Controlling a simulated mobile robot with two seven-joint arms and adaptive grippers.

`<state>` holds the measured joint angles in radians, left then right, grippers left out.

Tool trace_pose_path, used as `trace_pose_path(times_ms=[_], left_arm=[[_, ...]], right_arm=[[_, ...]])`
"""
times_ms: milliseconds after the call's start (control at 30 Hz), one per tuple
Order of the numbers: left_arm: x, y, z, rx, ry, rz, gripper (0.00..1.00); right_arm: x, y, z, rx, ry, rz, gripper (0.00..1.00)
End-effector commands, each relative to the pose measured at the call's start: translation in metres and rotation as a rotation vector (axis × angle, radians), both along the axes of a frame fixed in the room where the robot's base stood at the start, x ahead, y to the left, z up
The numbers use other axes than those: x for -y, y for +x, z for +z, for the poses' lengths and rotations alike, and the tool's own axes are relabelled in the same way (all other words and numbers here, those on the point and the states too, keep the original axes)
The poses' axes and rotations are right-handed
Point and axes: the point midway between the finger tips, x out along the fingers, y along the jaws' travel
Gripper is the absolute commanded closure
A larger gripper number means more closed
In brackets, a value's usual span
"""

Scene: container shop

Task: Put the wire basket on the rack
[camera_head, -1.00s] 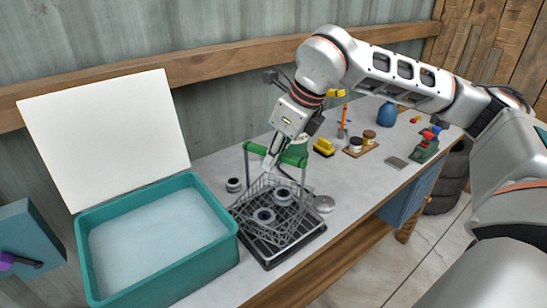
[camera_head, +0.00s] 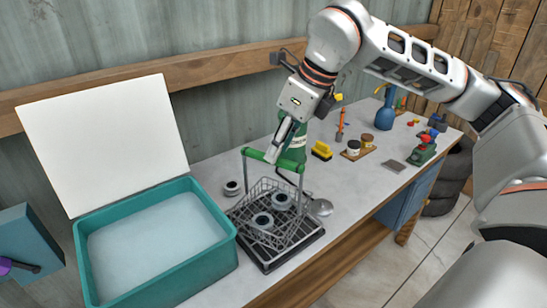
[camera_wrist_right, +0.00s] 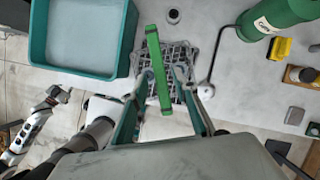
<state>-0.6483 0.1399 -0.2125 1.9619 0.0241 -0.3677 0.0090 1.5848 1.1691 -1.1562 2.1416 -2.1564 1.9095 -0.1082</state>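The wire basket (camera_head: 252,232) with an upright green handle (camera_head: 272,160) sits on the black rack (camera_head: 290,258), and round grey parts (camera_head: 263,221) lie inside it. My right gripper (camera_head: 283,143) is just above the handle. In the right wrist view its fingers (camera_wrist_right: 163,72) are spread apart, with the green handle (camera_wrist_right: 158,75) between them and gaps beside it. My left gripper (camera_wrist_right: 58,95) shows small at the left of the right wrist view; its fingers are too small to read.
A teal tank (camera_head: 230,252) of pale liquid with its white lid raised stands left of the rack. A green bottle (camera_head: 298,142) stands close behind the basket. A round grey part (camera_head: 232,188) and a yellow brush (camera_head: 321,150) lie nearby.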

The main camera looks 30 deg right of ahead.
Motion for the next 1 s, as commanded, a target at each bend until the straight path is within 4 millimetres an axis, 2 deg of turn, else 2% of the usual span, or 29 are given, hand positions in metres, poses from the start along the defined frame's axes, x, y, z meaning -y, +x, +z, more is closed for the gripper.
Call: trace_pose_path(times_ms=[100, 333, 533, 1000], left_arm=[[0.000, 0.001, 0.004, 0.002, 0.000, 0.001, 0.84], [0.000, 0.002, 0.009, 0.004, 0.000, 0.000, 0.84], [0.000, 0.002, 0.009, 0.005, 0.000, 0.000, 0.84], [0.000, 0.002, 0.009, 0.004, 0.000, 0.000, 0.84]], right_arm=[[0.004, -0.008, 0.026, 0.004, 0.000, -0.001, 0.71], [0.010, -0.020, 0.055, 0.002, 0.000, 0.000, 0.71], [0.012, -0.024, 0.062, 0.000, 0.001, 0.000, 0.71], [0.012, -0.023, 0.062, -0.001, 0.000, 0.000, 0.71]])
